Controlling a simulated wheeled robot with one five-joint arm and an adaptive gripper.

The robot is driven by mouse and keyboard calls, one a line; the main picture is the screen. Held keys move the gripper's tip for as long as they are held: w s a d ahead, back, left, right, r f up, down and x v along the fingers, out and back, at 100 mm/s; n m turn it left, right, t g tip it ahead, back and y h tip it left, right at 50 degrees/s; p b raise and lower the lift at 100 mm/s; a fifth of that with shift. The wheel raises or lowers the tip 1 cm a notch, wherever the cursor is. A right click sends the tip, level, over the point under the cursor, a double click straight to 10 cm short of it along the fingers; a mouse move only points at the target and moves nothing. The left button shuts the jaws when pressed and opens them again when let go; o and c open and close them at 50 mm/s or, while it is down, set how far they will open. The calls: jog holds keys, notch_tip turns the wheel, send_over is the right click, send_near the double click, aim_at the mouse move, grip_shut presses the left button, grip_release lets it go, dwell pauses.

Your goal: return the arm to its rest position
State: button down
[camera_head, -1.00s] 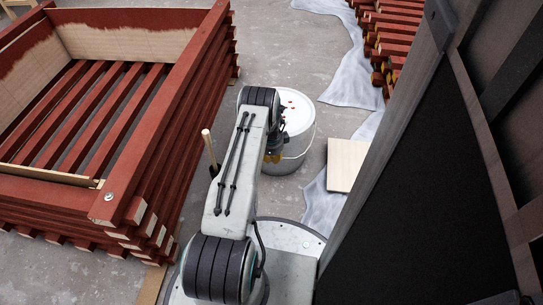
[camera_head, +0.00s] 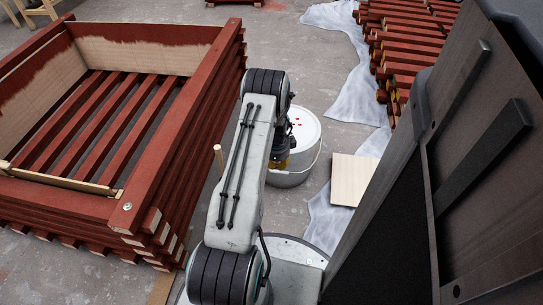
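My arm extends forward from my base in the middle of the head view, bent at its far joint. The end of the arm points down beside a white bucket (camera_head: 304,150) with red spots on its lid. My gripper's fingers are hidden behind the arm, so I cannot see whether they are open or shut or hold anything. A light wooden handle (camera_head: 219,158) sticks up just left of the arm; its lower end is hidden.
A stack of red-painted battens (camera_head: 190,120) forms a slatted crate close on the left. A pale board (camera_head: 352,180) lies right of the bucket, near a crumpled sheet (camera_head: 362,85). More red battens (camera_head: 405,45) are piled at the upper right. A dark panel (camera_head: 430,200) fills the right side.

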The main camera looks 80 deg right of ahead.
jog(key=shift+a+r, duration=0.15)
jog(key=shift+r, duration=0.15)
